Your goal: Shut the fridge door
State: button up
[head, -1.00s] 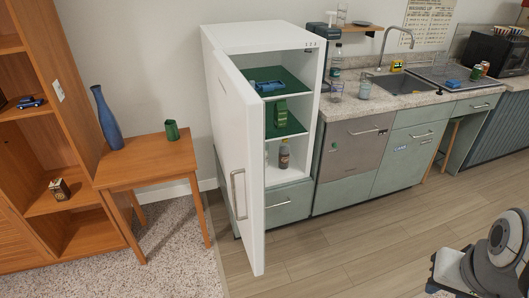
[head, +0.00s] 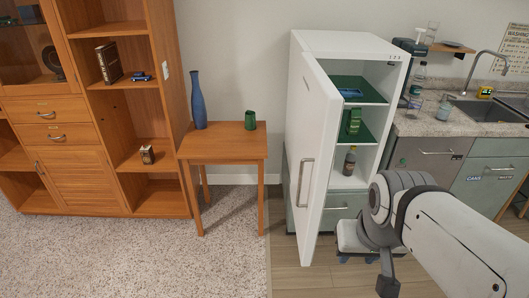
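The white fridge (head: 350,42) stands against the wall right of the small table. Its white door (head: 309,140) hangs open, swung out toward me from the left side. A metal handle (head: 304,183) is on the door's outer face. Inside are green shelves with a blue item (head: 352,93), a green item (head: 354,121) and a dark bottle (head: 350,159). My gripper (head: 356,259) is low in front of the fridge, right of the door's free edge and apparently apart from it. My arm hides part of it, and its finger opening is unclear.
A wooden table (head: 222,147) with a blue vase (head: 198,100) and a green cup (head: 250,120) stands left of the fridge. A wooden cabinet (head: 150,200) is farther left. The sink counter (head: 430,124) adjoins the fridge's right. Carpet in front is clear.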

aim_at(320, 105)
jog(key=u, duration=0.05)
jog(key=i, duration=1)
jog(key=z, duration=0.75)
jog(key=k, duration=0.6)
jog(key=u, duration=0.3)
jog(key=i, duration=0.45)
